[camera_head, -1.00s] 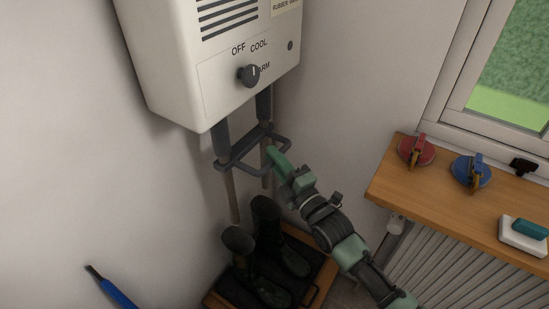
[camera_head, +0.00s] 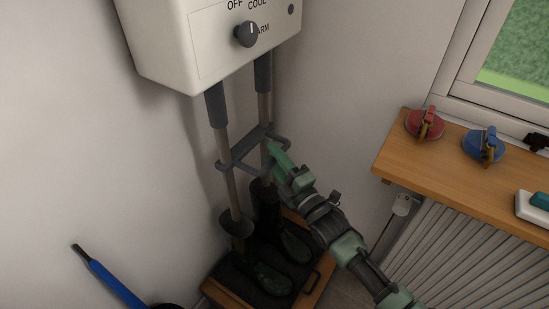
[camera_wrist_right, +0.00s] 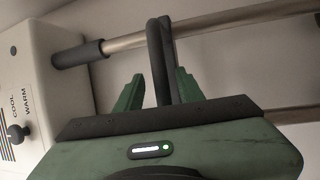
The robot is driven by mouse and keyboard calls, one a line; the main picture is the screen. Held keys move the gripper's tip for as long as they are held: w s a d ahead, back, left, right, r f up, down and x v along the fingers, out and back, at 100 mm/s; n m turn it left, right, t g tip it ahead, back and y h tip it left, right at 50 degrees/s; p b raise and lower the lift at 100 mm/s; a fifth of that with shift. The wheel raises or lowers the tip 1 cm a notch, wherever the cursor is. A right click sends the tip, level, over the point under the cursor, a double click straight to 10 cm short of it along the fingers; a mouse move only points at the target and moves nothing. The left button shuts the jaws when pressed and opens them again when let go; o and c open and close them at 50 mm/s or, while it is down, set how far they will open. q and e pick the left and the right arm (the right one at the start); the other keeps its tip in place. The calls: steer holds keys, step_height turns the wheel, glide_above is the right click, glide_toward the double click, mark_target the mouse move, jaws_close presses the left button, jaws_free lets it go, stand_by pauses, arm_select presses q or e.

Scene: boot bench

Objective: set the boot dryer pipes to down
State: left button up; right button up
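The boot dryer (camera_head: 215,45) is a white wall box with two grey sleeves and two metal pipes (camera_head: 230,185) under it. The pipes reach down to the boots (camera_head: 240,225); their lower ends are hidden there. A dark crossbar handle (camera_head: 240,160) joins the pipes well below the sleeves. My right gripper (camera_head: 272,150) is at the handle's right part. My left gripper is not in view.
The boots stand on a dark mat in a wooden tray (camera_head: 312,287). A wooden shelf (camera_head: 440,165) at the right holds a red and a blue round object above a radiator (camera_head: 440,245). A blue-handled tool (camera_head: 115,282) is at lower left.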

steer(key=v, duration=0.7)
steer(key=shift+s+d+f, duration=0.15)
steer(key=shift+s+d, duration=0.1)
steer(key=shift+s, duration=0.05)
